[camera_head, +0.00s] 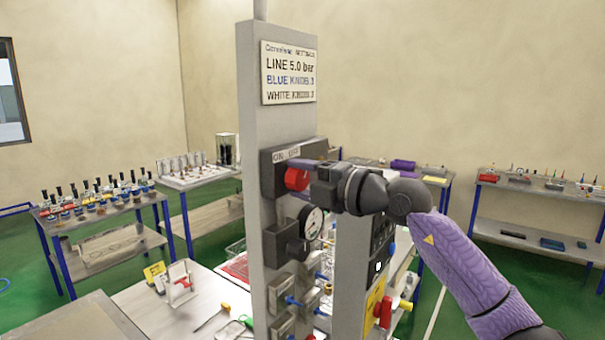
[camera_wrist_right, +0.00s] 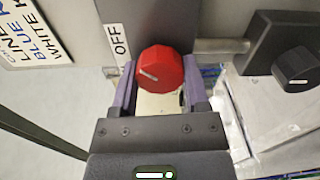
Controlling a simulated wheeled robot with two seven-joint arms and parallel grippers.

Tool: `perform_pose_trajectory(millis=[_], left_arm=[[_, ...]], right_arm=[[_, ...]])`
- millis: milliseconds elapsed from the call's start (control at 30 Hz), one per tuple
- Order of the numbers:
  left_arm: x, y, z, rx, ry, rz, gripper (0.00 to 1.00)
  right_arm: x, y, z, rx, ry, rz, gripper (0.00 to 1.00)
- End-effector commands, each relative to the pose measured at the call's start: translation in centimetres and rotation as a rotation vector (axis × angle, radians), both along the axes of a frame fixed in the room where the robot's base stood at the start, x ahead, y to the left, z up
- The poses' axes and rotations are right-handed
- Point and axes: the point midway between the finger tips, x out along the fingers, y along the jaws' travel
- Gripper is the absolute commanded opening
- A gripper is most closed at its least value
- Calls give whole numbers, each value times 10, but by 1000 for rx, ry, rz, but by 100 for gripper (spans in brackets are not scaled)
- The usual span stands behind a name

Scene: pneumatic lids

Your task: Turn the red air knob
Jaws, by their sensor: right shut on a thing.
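The red air knob (camera_head: 296,179) sits on a dark grey block near the top of the grey panel post. An ON/OFF label (camera_head: 286,155) is above it. My right gripper (camera_head: 305,166) reaches in from the right at the knob. In the right wrist view the red knob (camera_wrist_right: 160,70) is between the two purple fingers of my right gripper (camera_wrist_right: 158,82), which is shut on it. A white pointer line shows on the knob face, and an OFF label (camera_wrist_right: 118,41) is beside it. My left gripper is not in view.
Below the knob are a pressure gauge (camera_head: 312,223) and a grey block (camera_head: 283,243) with a black knob, which shows in the wrist view (camera_wrist_right: 296,68). A sign (camera_head: 288,74) is above. A bench (camera_head: 195,312) with small tools stands in front; loaded side tables stand behind.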

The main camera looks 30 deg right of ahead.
Motion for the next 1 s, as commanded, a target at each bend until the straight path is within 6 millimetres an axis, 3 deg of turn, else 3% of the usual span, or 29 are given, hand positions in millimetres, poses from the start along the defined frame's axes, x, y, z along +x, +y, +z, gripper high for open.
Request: perform_pose_trajectory(millis=[800, 833, 1000], left_arm=[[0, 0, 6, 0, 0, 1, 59], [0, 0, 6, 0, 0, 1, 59], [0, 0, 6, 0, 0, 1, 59]], right_arm=[[0, 0, 1, 101, 38, -1, 0], [0, 0, 1, 101, 38, -1, 63], [0, 0, 1, 100, 39, -1, 94]])
